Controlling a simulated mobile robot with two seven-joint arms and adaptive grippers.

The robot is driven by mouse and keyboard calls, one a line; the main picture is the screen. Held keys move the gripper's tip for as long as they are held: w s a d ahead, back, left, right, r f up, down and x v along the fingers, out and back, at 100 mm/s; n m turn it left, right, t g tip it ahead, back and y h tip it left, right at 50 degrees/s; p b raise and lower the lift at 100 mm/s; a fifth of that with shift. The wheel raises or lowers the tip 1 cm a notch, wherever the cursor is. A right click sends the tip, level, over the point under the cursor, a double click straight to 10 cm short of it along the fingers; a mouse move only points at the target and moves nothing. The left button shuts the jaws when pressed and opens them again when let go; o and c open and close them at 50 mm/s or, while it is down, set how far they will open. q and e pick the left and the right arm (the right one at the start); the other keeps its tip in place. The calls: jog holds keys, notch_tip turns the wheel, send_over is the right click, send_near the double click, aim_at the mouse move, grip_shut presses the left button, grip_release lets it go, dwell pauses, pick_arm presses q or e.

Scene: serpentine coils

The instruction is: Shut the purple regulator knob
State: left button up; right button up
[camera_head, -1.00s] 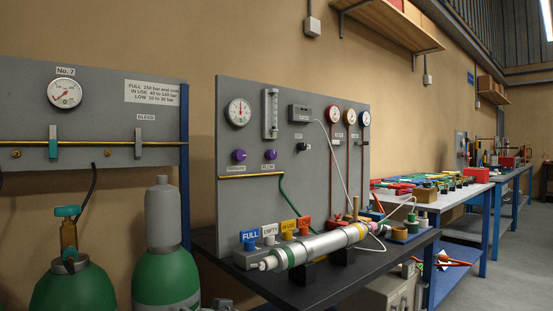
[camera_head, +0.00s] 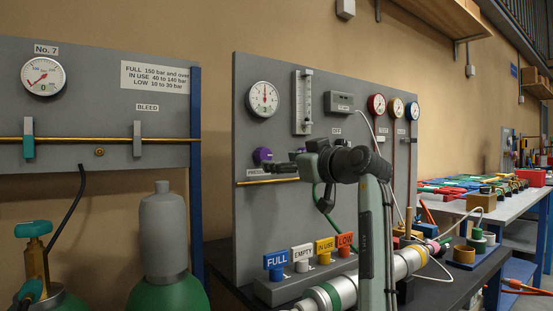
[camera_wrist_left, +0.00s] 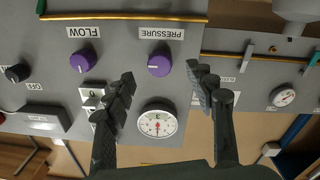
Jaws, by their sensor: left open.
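The purple regulator knob (camera_head: 262,155), labelled PRESSURE, is on the grey panel below a round white gauge. It also shows in the left wrist view (camera_wrist_left: 159,63), where the panel is upside down. A second purple knob, labelled FLOW (camera_wrist_left: 83,61), is beside it; in the head view my gripper mostly covers it. My left gripper (camera_head: 284,165) is in front of the panel, with its fingers pointing left towards the regulator knob. In the left wrist view its fingers (camera_wrist_left: 162,76) are open, one on each side of the PRESSURE knob in the picture; contact cannot be told. My right gripper is not in view.
The white gauge (camera_head: 262,99) and flow tube (camera_head: 302,102) are above the knobs. A brass pipe (camera_head: 255,182) runs just below. Coloured tags (camera_head: 276,261) and a silver cylinder (camera_head: 370,280) are on the black bench below. A second panel (camera_head: 105,65) is at left.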

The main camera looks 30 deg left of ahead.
aim_at(267, 157)
pick_arm(q)
jog(key=x, duration=0.2)
jog(key=p+x, duration=0.1)
jog(key=x, duration=0.4)
jog(key=shift+w+a+r, duration=0.2)
jog(key=shift+r, duration=0.2)
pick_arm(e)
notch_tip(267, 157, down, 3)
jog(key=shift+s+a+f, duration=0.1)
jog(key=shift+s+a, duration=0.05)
pick_arm(q)
jog(key=shift+c, duration=0.3)
jog(key=c, duration=1.1)
jog(key=shift+n, duration=0.3)
